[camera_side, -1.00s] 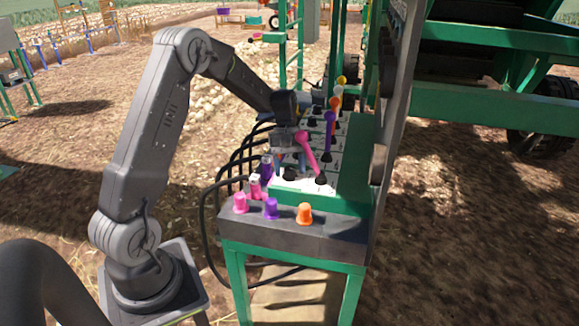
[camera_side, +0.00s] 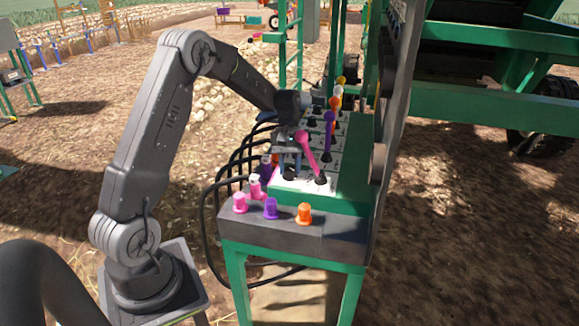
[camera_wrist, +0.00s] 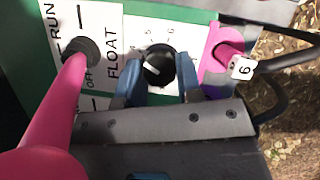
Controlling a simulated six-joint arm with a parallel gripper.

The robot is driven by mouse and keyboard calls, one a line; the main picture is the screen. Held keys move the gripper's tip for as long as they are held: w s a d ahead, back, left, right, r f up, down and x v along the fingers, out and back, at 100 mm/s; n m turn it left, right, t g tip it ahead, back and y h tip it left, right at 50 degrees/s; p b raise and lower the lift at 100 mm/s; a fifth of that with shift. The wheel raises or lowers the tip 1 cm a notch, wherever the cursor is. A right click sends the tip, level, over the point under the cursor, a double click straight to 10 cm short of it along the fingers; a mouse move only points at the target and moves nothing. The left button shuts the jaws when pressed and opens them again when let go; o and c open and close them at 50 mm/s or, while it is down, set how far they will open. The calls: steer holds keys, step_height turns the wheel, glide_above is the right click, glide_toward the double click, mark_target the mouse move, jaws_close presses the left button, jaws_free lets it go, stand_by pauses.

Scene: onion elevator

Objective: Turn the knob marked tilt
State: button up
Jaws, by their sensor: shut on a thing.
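A round black knob (camera_wrist: 157,66) with a white pointer line sits on a white dial plate with numbers around it. I cannot read a tilt label on it. In the wrist view my gripper (camera_wrist: 158,74) has its blue fingers on both sides of this knob, shut on it. In the side view my gripper (camera_side: 290,163) points down onto the panel, and the knob (camera_side: 289,175) shows small and dark below it.
A pink lever (camera_wrist: 62,112) rises close beside my gripper, next to a FLOAT label. A pink plug (camera_wrist: 228,47) with a numbered tag is on the other side. More levers, including a purple one (camera_side: 329,125), stand farther back.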

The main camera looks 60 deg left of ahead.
steer(key=o, duration=0.9)
steer(key=shift+o, duration=0.2)
steer(key=v, duration=1.3)
steer(key=shift+a+r, duration=0.25)
steer(key=shift+r, duration=0.1)
steer(key=shift+w, duration=0.1)
